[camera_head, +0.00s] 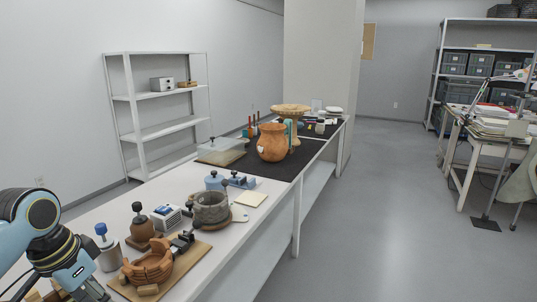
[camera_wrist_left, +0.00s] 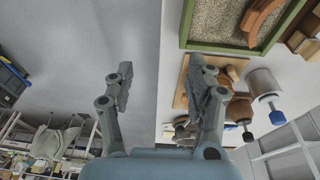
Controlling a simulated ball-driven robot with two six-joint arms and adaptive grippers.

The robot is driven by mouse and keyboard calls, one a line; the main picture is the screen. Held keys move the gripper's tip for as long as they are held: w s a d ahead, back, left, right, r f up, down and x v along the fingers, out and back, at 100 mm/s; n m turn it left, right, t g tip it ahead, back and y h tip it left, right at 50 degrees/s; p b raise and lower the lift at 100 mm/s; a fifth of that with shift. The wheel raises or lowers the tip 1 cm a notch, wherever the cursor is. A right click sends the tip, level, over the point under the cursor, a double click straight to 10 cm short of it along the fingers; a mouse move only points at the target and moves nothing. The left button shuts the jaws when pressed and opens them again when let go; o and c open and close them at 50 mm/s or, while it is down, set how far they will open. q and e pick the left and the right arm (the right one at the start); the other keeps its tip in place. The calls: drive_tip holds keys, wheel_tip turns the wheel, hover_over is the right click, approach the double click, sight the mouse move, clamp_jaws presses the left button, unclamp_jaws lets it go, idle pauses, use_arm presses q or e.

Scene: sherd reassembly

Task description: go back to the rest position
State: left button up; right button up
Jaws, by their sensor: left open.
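My left arm (camera_head: 42,232) comes in at the lower left of the head view, bent over the near end of the white table; its gripper end is mostly cut off by the bottom edge. In the left wrist view my left gripper (camera_wrist_left: 160,75) is open, with its two grey fingers well apart and nothing between them. The right finger overlaps a wooden board and terracotta pieces in the picture; I cannot tell the distance. My right gripper is in neither view.
A partly built terracotta pot (camera_head: 148,268) sits on a wooden board (camera_head: 190,262) near the arm. A green-framed tray (camera_wrist_left: 225,47) holds gravel and a curved sherd (camera_wrist_left: 262,18). A grey pot (camera_head: 210,208) and a brown bottle (camera_head: 140,228) stand behind. Floor (camera_head: 380,220) at right is clear.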

use_arm(q)
drive_tip(key=s+d+r+n+t+y, duration=0.1)
drive_tip(key=s+d+r+n, duration=0.15)
drive_tip(key=s, duration=0.85)
drive_tip(key=s+d+r+n+y, duration=0.1)
drive_tip(key=s+d+r, duration=0.15)
drive_tip(key=s, duration=0.75)
wheel_tip(320, 180, down, 32)
drive_tip(key=s+a+g+b, duration=0.1)
drive_tip(key=s+a+b, duration=0.1)
drive_tip(key=b, duration=0.3)
drive_tip(key=s+a+f+g+b, duration=0.1)
drive_tip(key=s+f+b, duration=0.3)
drive_tip(key=s+f, duration=1.4)
wheel_tip(320, 180, down, 3)
drive_tip(key=shift+s+a+r+b, duration=0.1)
drive_tip(key=shift+s+a+b, duration=0.1)
drive_tip(key=shift+s+b, duration=0.15)
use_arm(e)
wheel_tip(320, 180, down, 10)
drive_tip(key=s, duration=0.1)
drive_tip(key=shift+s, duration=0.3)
use_arm(q)
drive_tip(key=shift+n, duration=0.25)
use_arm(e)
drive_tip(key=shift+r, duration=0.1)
